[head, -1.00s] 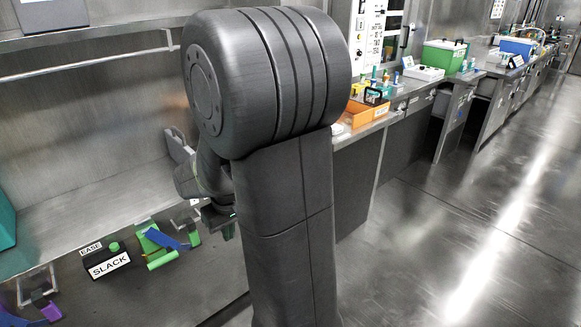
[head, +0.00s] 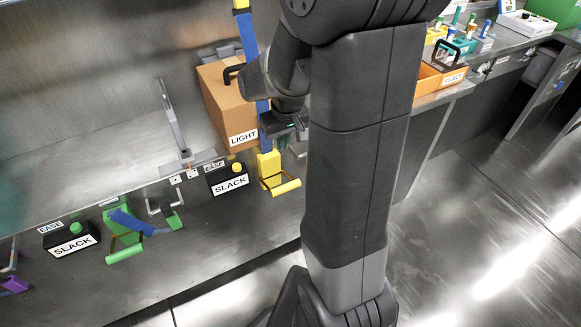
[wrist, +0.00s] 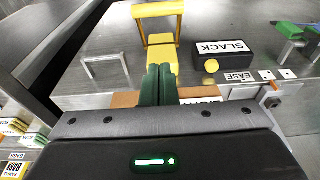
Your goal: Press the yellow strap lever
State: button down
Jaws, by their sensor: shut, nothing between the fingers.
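The yellow strap lever (head: 280,186) is a U-shaped handle with a round crossbar, at the foot of a blue strap over a cardboard box marked LIGHT (head: 225,98). Its yellow block (head: 268,164) sits at the bench's front, against the box. In the wrist view the lever (wrist: 158,9) stands at top centre, with its block (wrist: 161,52) below it. My gripper (wrist: 158,84) has its green fingers shut together, empty, pointing toward the yellow block; whether they touch it I cannot tell. In the head view my arm partly hides the gripper and box.
A black box marked SLACK with a yellow button (head: 228,178) stands left of the lever. Further left are a green strap lever (head: 124,253) and another SLACK box with a green button (head: 70,240). An orange bin (head: 440,78) stands on the right-hand bench. The floor at right is clear.

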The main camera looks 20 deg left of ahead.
jog(key=shift+s, duration=0.1)
jog(key=shift+d+f+b, duration=0.1)
jog(key=shift+f+b, duration=0.6)
jog(key=shift+f, duration=5.85)
jog(key=shift+s, duration=0.1)
